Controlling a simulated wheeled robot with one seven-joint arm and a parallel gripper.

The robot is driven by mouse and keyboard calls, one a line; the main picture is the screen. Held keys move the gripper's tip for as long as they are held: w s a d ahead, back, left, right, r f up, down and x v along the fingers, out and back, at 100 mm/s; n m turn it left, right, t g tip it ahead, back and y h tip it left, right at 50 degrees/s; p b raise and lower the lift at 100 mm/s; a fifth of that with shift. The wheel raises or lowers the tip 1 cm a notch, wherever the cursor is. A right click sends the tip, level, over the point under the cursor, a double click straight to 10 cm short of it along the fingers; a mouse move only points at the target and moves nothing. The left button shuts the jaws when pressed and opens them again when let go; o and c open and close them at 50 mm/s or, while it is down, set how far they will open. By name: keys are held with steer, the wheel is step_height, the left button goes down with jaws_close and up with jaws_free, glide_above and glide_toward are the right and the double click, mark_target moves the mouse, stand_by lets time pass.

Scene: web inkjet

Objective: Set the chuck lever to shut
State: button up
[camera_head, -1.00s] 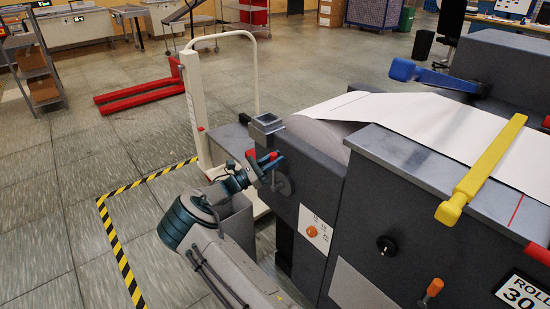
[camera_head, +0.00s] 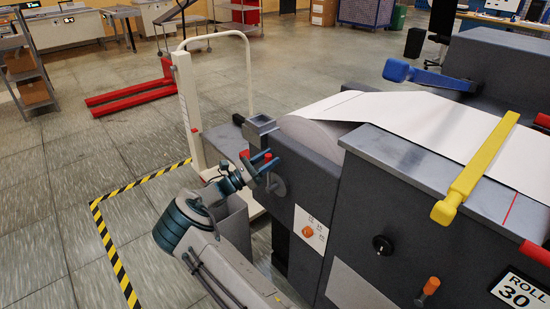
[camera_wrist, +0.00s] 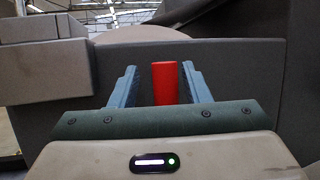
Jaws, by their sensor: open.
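In the wrist view the red handle (camera_wrist: 165,83) stands upright between the two blue fingers. My gripper (camera_head: 265,162) is open around the handle. In the wrist view, gaps show between the handle and both fingers of my gripper (camera_wrist: 160,86), with the right finger closer. The handle's lower end is hidden behind the gripper body.
The paper roll (camera_head: 315,135) and a square grey block (camera_head: 261,127) are just above the lever. An orange knob (camera_head: 308,231) is on a white plate below right. A white upright frame (camera_head: 187,105) stands behind. Floor left of the striped tape (camera_head: 110,245) is clear.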

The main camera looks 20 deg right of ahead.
steer(key=b+v, duration=0.1)
steer(key=v, duration=1.2)
steer(key=shift+a, duration=0.15)
steer(key=shift+f, duration=0.15)
